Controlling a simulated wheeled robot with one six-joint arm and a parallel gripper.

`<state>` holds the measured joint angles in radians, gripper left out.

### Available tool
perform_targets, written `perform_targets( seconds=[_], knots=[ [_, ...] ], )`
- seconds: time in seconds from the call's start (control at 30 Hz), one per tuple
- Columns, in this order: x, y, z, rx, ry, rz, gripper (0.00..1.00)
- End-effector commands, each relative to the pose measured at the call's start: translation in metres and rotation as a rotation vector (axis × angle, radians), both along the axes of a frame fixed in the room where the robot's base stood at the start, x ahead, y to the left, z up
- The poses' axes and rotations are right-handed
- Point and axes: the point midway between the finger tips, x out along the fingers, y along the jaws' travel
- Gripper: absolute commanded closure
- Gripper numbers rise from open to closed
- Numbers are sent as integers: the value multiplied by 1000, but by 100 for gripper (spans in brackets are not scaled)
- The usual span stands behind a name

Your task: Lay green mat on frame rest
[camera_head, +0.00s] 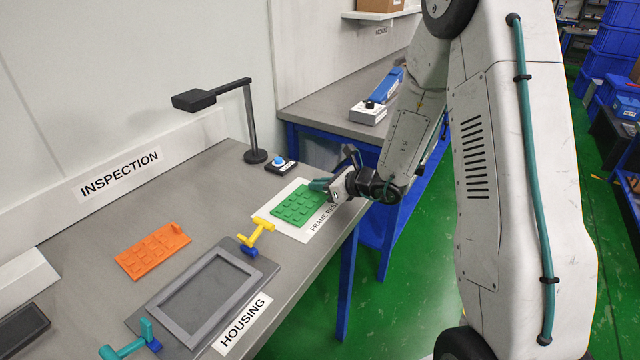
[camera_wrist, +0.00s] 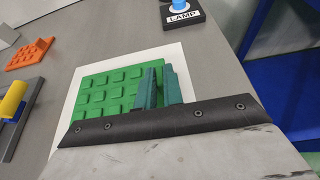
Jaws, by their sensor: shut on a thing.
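The green mat (camera_head: 298,205), a flat pad with raised square blocks, is over the white frame rest sheet (camera_head: 287,229) on the grey bench. It also shows in the wrist view (camera_wrist: 105,88), with the white sheet (camera_wrist: 172,62) around its far and left sides. My gripper (camera_head: 322,186) is at the mat's right end, its teal fingers shut on it. In the wrist view the fingers (camera_wrist: 158,86) stand close together at the mat's right edge. The gripped edge is hidden, and I cannot tell whether the mat touches the sheet all over.
The grey housing frame (camera_head: 204,290) with a yellow clamp (camera_head: 262,226) and a teal clamp (camera_head: 142,336) lies in front. An orange mat (camera_head: 152,250) lies to the left. A lamp button box (camera_head: 281,164) and a black desk lamp (camera_head: 252,120) stand behind.

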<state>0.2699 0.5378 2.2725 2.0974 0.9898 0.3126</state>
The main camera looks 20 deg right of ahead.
Motion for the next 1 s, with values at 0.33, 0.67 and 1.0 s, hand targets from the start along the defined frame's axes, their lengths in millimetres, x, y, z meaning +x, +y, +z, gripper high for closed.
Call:
perform_targets(
  seconds=[0.33,0.67,1.0],
  knots=[
    [0,0,-2,-1,-1,0,69],
    [0,0,1,0,-2,-1,69],
    [-44,-34,25,-1,-3,-6,69]
  ],
)
